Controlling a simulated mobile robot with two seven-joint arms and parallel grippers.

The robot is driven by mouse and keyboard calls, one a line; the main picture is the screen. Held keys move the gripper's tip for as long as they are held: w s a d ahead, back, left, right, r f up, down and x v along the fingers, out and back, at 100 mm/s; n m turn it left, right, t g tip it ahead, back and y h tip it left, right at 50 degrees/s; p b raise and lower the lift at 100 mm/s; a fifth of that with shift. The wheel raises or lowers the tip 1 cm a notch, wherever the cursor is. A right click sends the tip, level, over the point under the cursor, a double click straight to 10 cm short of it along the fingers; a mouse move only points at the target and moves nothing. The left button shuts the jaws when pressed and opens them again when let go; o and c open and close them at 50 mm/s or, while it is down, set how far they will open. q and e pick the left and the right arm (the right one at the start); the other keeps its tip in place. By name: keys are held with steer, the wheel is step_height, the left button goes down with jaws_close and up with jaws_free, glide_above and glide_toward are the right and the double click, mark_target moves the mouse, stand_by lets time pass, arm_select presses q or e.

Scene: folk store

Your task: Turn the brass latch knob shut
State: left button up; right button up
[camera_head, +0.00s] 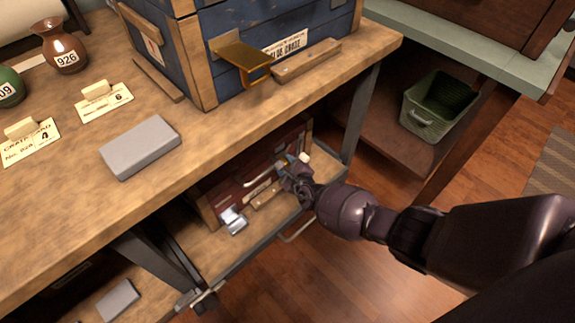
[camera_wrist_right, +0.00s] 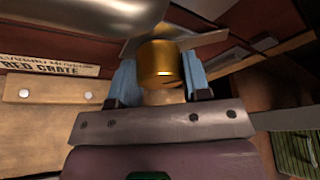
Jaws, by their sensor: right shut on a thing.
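The brass latch knob (camera_wrist_right: 162,64) is a short golden cylinder in the right wrist view. It sits between the blue finger pads of my right gripper (camera_wrist_right: 160,80), which is shut on it. A grey metal plate (camera_wrist_right: 205,40) shows behind the knob. The knob is on the front of the red crate (camera_wrist_right: 35,40), whose label reads "RED CRATE". In the head view the red crate (camera_head: 225,193) stands on the lower shelf under the bench, and my right gripper (camera_head: 293,168) reaches its right front part. The knob's turn angle is hard to tell. My left gripper is out of view.
The bench top's edge (camera_head: 225,130) overhangs the crate. A silver handle (camera_head: 262,176) and a silver latch (camera_head: 233,221) are on the crate's front. A blue crate (camera_head: 270,25) and a grey block (camera_head: 140,147) stand on the bench. A green basket (camera_head: 425,115) is at right.

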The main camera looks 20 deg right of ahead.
steer(key=n, duration=0.2)
steer(key=n+t+h+b, duration=0.1)
steer(key=n, duration=0.1)
steer(key=shift+s+f+t, duration=0.1)
steer(key=shift+f+t, duration=0.1)
steer(key=shift+t, duration=0.1)
steer(key=shift+r+n+t+h+b, duration=0.1)
steer(key=shift+n+t+h+b, duration=0.35)
steer(key=shift+n, duration=0.65)
steer(key=shift+r, duration=0.1)
steer(key=o, duration=0.9)
steer(key=shift+s+r+p, duration=0.15)
steer(key=shift+s+p, duration=0.2)
steer(key=shift+s, duration=0.1)
steer(key=shift+s+a+p, duration=0.2)
steer(key=shift+s+p, duration=1.25)
steer(key=shift+s, duration=3.4)
